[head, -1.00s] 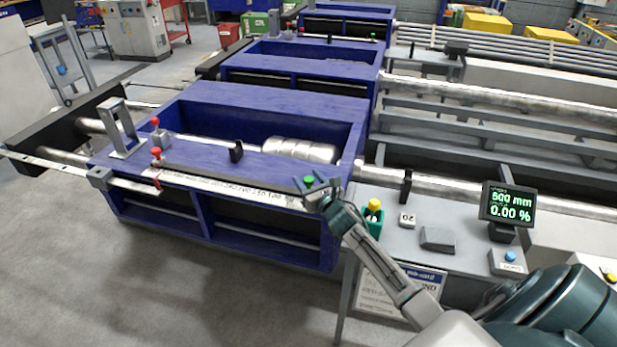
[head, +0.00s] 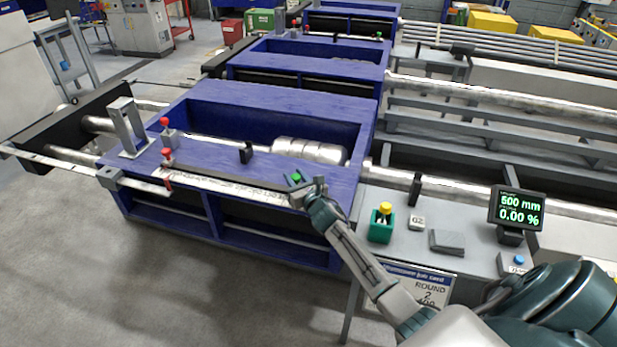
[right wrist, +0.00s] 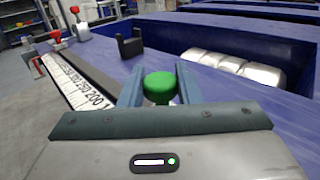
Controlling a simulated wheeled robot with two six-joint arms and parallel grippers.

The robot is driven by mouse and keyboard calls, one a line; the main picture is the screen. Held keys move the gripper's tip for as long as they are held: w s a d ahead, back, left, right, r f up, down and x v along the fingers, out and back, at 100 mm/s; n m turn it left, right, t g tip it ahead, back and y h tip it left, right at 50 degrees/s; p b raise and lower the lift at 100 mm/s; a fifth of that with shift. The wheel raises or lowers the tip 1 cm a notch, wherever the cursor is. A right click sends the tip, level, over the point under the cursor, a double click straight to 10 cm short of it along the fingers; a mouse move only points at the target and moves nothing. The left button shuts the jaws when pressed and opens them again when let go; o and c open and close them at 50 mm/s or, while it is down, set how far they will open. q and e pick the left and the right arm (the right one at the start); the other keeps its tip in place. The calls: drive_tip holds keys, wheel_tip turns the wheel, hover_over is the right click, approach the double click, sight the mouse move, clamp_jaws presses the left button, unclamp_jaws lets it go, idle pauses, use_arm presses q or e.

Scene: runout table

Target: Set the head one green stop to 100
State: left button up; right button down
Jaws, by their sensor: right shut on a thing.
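The green stop (head: 297,177) is a green-topped knob on the white numbered scale (head: 225,188) along the front of the nearest blue head. My right gripper (head: 303,189) is shut on it. In the right wrist view the green knob (right wrist: 160,86) stands upright between the two fingers, and the scale (right wrist: 80,82) runs away to the upper left with 250 and 200 legible. The gripper hides the scale mark at the stop. A red stop (head: 168,158) sits farther left on the same scale. My left gripper is not in view.
A black block (head: 246,153) stands behind the scale. To the right are a yellow-topped green box (head: 381,223), a tag, a grey block (head: 446,242) and a display (head: 517,208) reading 500 mm and 0.00 %. More blue heads stand behind.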

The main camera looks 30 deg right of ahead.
drive_tip(key=shift+w+a, duration=0.9)
drive_tip(key=shift+w, duration=0.1)
drive_tip(key=shift+s+d, duration=0.2)
drive_tip(key=shift+w+a, duration=0.1)
drive_tip(key=shift+w, duration=0.05)
drive_tip(key=c, duration=1.1)
unclamp_jaws()
drive_tip(key=shift+s, duration=0.4)
drive_tip(key=s, duration=0.8)
drive_tip(key=shift+s+a+f+b, duration=0.1)
drive_tip(key=shift+s+a+b, duration=0.2)
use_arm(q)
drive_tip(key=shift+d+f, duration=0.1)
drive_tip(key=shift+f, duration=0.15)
use_arm(e)
drive_tip(key=shift+s, duration=0.75)
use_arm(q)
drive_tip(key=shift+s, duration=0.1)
use_arm(e)
drive_tip(key=shift+a, duration=0.1)
